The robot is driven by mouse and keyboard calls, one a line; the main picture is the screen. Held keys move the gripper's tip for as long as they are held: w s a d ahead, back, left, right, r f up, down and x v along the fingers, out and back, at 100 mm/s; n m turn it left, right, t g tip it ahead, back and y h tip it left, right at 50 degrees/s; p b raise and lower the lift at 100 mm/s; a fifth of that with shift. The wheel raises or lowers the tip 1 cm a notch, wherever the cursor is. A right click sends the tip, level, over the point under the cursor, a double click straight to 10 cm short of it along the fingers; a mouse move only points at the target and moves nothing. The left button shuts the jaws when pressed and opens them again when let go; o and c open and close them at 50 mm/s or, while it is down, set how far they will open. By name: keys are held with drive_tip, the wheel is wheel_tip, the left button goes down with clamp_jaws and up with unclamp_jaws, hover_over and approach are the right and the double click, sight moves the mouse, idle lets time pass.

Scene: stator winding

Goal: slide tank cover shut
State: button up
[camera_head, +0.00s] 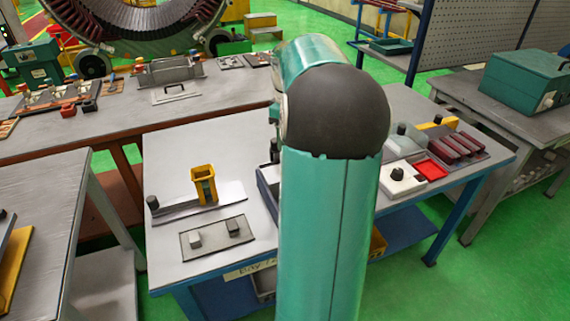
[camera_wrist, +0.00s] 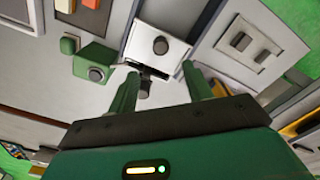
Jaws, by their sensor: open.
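A pale square cover plate (camera_wrist: 145,40) with a round grey knob (camera_wrist: 160,45) lies ahead of my gripper in the wrist view. It looks like the tank cover. A dark slot (camera_wrist: 148,70) shows along its near edge, and a second dark knob (camera_wrist: 143,89) stands just below that. My gripper (camera_wrist: 160,74) is open, with its green fingers on either side of this near edge and nothing held between them. I cannot tell whether the fingers touch the plate. In the head view my arm hides the gripper and this part of the table.
A green block with a grey knob (camera_wrist: 96,73) stands left in the wrist view. A panel with two buttons (camera_head: 213,238) and a yellow holder (camera_head: 204,184) are on the table's left. A red tray (camera_head: 430,169) and a white knobbed block (camera_head: 402,188) are right.

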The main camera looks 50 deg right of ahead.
wheel_tip(320, 180, down, 11)
drive_tip(key=shift+w+r, duration=0.1)
drive_tip(key=shift+w, duration=0.05)
clamp_jaws()
